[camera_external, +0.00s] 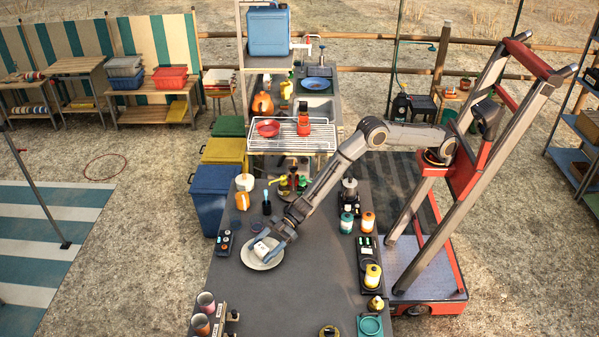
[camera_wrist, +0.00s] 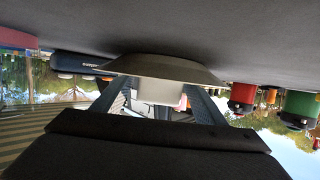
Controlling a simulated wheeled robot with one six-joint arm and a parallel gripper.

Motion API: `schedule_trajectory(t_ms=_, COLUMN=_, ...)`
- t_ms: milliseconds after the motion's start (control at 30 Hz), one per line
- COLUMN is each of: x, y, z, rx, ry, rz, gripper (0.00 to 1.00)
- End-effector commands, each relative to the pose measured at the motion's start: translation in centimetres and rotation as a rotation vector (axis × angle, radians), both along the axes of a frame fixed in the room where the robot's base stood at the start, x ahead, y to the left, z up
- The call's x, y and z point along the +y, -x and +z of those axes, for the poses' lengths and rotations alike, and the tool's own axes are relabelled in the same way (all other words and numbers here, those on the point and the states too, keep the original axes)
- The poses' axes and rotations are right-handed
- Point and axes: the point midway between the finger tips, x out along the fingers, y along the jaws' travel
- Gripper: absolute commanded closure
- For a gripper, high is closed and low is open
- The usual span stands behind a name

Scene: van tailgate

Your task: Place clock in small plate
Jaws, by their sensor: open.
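A pale round plate (camera_external: 262,267) lies on the dark tabletop, left of centre in the external view. A small white block-shaped thing (camera_external: 261,247), which looks like the clock, sits over the plate. My gripper (camera_external: 268,244) reaches down to it from the upper right. In the wrist view, which appears upside down, the white thing (camera_wrist: 160,92) is between my two open fingers (camera_wrist: 158,98) and appears against the plate (camera_wrist: 160,67). The clock's face is not visible, and I cannot tell whether either finger touches it.
A dark tray with small round items (camera_external: 225,242) lies just left of the plate. Several bottles and jars (camera_external: 368,221) stand to the right. Cups (camera_external: 206,302) are at the front left. The tabletop between plate and front edge (camera_external: 285,305) is mostly clear.

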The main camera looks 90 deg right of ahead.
Motion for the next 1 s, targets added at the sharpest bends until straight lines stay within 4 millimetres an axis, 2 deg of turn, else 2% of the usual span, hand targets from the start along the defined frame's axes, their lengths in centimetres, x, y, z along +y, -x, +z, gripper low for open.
schedule_trajectory(t_ms=267, x=-0.4, y=0.4, z=0.7, rx=-0.001, ry=-0.001, rz=0.000, gripper=0.35)
schedule_trajectory(t_ms=800, x=-6.7, y=6.6, z=3.7, rx=0.000, ry=0.000, rz=-0.002, gripper=0.35)
schedule_trajectory(t_ms=1000, x=-7.8, y=7.8, z=4.3, rx=0.001, ry=0.001, rz=0.000, gripper=0.35)
